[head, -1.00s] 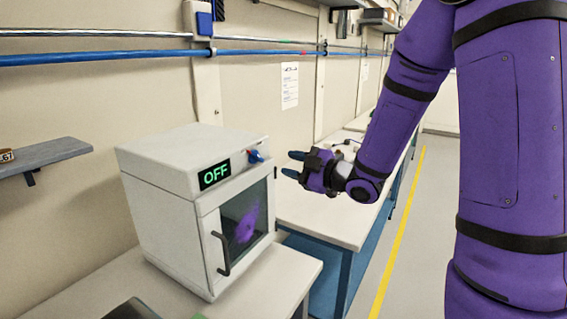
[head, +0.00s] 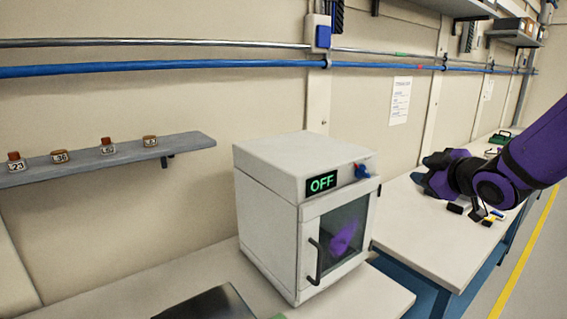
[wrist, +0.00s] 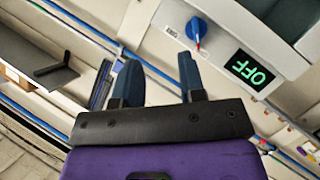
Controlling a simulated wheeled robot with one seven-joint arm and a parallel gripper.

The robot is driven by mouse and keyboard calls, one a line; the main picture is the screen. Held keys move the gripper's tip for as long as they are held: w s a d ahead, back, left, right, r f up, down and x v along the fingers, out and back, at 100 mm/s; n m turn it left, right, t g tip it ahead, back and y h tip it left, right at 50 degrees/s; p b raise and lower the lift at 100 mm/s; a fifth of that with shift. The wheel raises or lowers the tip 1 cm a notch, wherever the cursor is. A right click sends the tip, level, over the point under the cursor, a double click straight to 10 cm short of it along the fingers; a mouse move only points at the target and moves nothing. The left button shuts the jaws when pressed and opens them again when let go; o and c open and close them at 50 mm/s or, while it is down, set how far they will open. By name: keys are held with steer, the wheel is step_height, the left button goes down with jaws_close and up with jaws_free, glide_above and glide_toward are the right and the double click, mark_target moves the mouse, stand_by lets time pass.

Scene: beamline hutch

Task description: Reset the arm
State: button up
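My purple arm reaches in from the right in the head view, with my gripper (head: 432,174) to the right of the white oven-like box. In the wrist view my gripper (wrist: 158,78) shows two dark blue fingers standing apart with nothing between them. The white box (head: 270,163) stands on the near bench with its door closed. Its display (head: 321,182) reads OFF in green, and a blue knob (head: 361,171) sits beside it. The box also shows at the upper right of the wrist view (wrist: 262,22), apart from my fingers.
A grey wall shelf (head: 105,160) at left holds several small numbered items. Blue and metal pipes (head: 160,67) run along the wall. A farther bench (head: 415,235) at right carries small dark and yellow objects near my gripper. A dark flat object (head: 208,303) lies on the near bench.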

steer(key=s+r+m+g+h, duration=0.1)
steer(key=s+m+g, duration=0.3)
steer(key=s, duration=0.9)
steer(key=s+a+r+m+g+h, duration=0.1)
steer(key=s+m+g, duration=0.3)
steer(key=s, duration=0.9)
steer(key=r+m+h, duration=0.1)
steer(key=m, duration=0.2)
steer(key=shift+s+a+r+g, duration=0.25)
steer(key=shift+s+r+g, duration=0.1)
steer(key=shift+s+g, duration=0.05)
